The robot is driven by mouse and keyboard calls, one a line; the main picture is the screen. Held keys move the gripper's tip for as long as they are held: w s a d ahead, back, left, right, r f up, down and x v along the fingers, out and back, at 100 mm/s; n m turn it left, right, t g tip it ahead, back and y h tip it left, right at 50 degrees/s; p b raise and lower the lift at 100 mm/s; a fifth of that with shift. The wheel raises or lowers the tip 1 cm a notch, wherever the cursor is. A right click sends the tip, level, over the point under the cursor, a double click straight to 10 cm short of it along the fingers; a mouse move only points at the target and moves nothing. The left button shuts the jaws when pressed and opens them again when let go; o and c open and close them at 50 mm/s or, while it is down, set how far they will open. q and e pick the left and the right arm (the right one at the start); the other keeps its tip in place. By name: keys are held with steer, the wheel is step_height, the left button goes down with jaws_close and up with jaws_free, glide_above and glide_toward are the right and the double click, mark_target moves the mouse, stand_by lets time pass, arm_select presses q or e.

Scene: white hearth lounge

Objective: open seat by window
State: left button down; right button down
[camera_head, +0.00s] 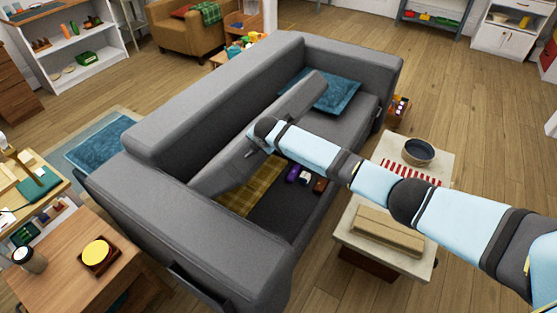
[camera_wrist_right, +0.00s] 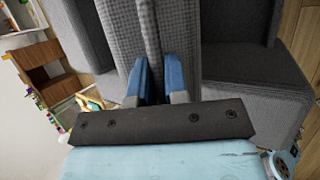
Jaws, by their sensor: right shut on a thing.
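The grey sofa (camera_head: 190,235) stands in the middle of the head view. One seat lid (camera_head: 222,170) is tilted up, and an open dark compartment (camera_head: 285,212) shows below it. A yellow plaid cloth (camera_head: 252,192) and several small items, one purple (camera_head: 293,174), lie inside. The other seat (camera_head: 345,124) lies flat with a blue cushion (camera_head: 333,92) on it. My right gripper (camera_head: 251,150) is at the raised lid's edge. In the right wrist view its blue fingers (camera_wrist_right: 159,82) are shut on the grey lid edge (camera_wrist_right: 151,38). My left gripper is not in view.
A low table (camera_head: 345,235) with a dark bowl (camera_head: 418,152) stands in front of the sofa, under my right arm. A wooden side table (camera_head: 70,285) with a cup (camera_head: 30,259) is at the lower left. Wooden floor is clear at the right.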

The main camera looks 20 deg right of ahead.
steer(key=w+a+r, duration=0.1)
steer(key=r, duration=0.1)
steer(key=w+a+r, duration=0.3)
steer(key=w, duration=0.1)
steer(key=shift+w+a+r, duration=0.1)
steer(key=shift+a+r, duration=0.15)
steer(key=shift+r, duration=0.15)
steer(key=c, duration=1.2)
jaws_free()
steer(key=shift+f, duration=0.1)
steer(key=shift+o, duration=0.2)
steer(key=v, duration=1.3)
steer(key=shift+s+r, duration=0.25)
steer(key=shift+r, duration=0.1)
steer(key=shift+a, duration=0.1)
